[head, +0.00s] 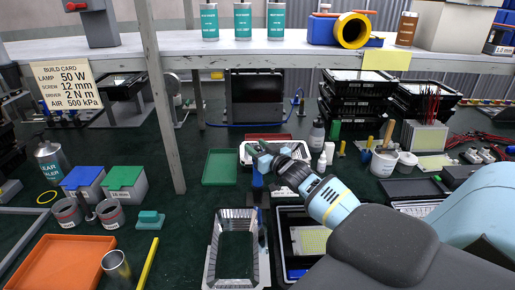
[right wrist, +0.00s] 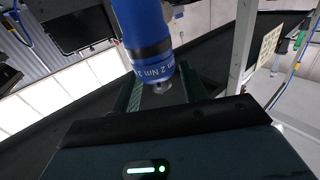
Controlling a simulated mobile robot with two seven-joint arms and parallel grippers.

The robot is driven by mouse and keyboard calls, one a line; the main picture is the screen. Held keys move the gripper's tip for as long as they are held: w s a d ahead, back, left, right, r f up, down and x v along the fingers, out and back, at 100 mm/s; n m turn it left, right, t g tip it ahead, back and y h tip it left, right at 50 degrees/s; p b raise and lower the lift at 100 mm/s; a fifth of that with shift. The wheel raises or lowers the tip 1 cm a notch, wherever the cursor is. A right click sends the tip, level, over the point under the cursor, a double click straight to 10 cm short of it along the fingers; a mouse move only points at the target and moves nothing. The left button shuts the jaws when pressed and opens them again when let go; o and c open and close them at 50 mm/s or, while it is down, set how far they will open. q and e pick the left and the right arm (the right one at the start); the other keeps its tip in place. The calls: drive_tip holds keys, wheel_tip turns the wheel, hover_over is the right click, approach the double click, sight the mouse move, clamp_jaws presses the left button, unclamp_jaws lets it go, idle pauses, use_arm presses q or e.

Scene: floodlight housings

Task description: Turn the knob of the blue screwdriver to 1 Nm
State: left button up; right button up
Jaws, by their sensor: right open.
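The blue screwdriver (right wrist: 143,22) fills the upper middle of the right wrist view, with a dark band and a blue knob (right wrist: 153,72) with white marks. "2 Nm" faces the camera, with part of a 3 at its right; I cannot tell which mark is set. A small metal end sticks out past the knob. My right gripper (right wrist: 160,90) is open, its green fingers showing at either side of the knob; contact cannot be told. In the head view the right gripper (head: 268,156) is over the bench middle, with the screwdriver (head: 257,180) partly hidden beneath it. My left gripper is not in view.
A build card (head: 66,87) at the left reads driver 2 N m. A silver floodlight housing (head: 213,250) stands in front, and a black tray (head: 283,213) lies beside it. A shelf post (head: 165,110) rises left of the gripper. A green tray (head: 220,167) is behind.

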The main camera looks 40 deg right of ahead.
clamp_jaws()
idle(1.3)
unclamp_jaws()
drive_tip(key=s, duration=0.7)
drive_tip(key=shift+s+a, duration=0.4)
